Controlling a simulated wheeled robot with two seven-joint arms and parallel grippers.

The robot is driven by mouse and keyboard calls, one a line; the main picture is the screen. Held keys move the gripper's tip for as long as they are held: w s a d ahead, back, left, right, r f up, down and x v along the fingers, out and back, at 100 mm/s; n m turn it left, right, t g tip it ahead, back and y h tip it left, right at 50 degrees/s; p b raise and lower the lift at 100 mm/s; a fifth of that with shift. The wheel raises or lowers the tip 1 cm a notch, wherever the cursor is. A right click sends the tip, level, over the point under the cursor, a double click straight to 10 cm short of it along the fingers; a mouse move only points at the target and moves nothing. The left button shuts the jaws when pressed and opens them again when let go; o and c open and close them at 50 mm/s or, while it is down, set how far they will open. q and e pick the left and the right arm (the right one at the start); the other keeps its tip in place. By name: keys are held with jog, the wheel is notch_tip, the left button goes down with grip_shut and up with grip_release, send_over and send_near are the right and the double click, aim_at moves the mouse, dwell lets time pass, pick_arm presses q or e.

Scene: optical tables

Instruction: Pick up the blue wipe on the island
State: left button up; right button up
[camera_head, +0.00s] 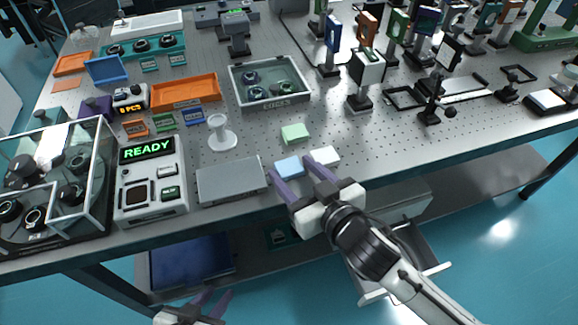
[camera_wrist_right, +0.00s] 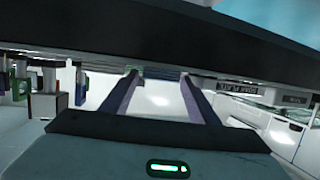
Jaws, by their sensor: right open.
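The blue wipe (camera_head: 289,167) lies flat near the front edge of the perforated island top, between a green wipe (camera_head: 295,133) behind it and a white wipe (camera_head: 325,156) to its right. My right gripper (camera_head: 292,165) is open at the front edge, its purple fingers either side of the blue wipe's near part in the head view. I cannot tell whether they touch it. In the right wrist view the open fingers (camera_wrist_right: 158,76) show apart; I cannot make out the wipe there. My left gripper (camera_head: 212,294) is low at the bottom, below the tabletop, open and empty.
A grey flat box (camera_head: 230,181) and a READY device (camera_head: 151,183) stand left of the wipes. A white spool-like stand (camera_head: 221,133) and a clear-walled tray (camera_head: 270,81) are behind. Optical mounts (camera_head: 367,75) crowd the back right. Bare perforated surface lies right of the white wipe.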

jog(key=c, duration=0.8)
jog(key=shift+r, duration=0.1)
